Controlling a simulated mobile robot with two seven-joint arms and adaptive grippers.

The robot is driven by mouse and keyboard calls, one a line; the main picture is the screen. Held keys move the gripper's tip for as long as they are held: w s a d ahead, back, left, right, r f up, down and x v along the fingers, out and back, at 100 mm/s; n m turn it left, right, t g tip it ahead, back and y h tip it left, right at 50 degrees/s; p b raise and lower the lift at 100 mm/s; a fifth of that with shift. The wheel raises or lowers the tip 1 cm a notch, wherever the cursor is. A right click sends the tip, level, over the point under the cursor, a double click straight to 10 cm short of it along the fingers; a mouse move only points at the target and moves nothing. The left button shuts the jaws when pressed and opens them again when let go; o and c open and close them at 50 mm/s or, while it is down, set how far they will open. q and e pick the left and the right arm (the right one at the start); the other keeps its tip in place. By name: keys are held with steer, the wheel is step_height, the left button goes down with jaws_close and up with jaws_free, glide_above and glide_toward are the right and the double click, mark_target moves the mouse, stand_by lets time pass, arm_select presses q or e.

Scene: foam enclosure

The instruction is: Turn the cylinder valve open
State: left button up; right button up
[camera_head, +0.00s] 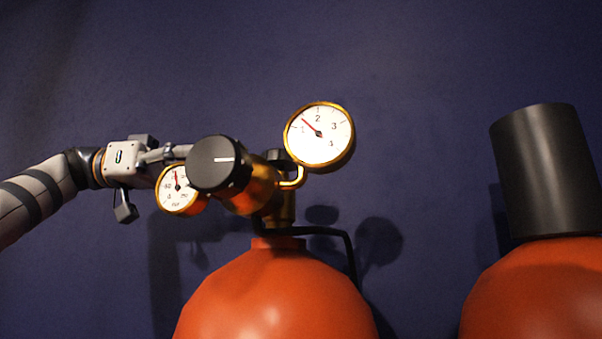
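An orange-red cylinder (270,295) stands at the bottom centre, with a brass valve (257,190) on top. A black round knob (219,164) with a short white mark, close to horizontal, faces me at the valve's left. A large gauge (319,135) sits at the upper right of the valve, and a smaller gauge (179,187) at the lower left. My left gripper (165,153) comes in from the left. Its finger end reaches to or behind the knob's left edge; contact and opening are hidden. One lower finger part hangs below the gripper. My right gripper is not in view.
A second orange-red cylinder (540,290) with a black cap (547,170) stands at the right. A black hose (345,245) runs from the valve down behind the first cylinder. A dark blue wall (430,60) is behind. The space above the gauges is free.

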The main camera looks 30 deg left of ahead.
mark_target(281, 159)
arm_select(q)
steer(key=x, duration=0.7)
steer(key=s+x, duration=0.1)
steer(key=x, duration=0.3)
steer(key=shift+d+r, duration=0.1)
steer(key=shift+d, duration=0.05)
steer(key=shift+c, duration=0.4)
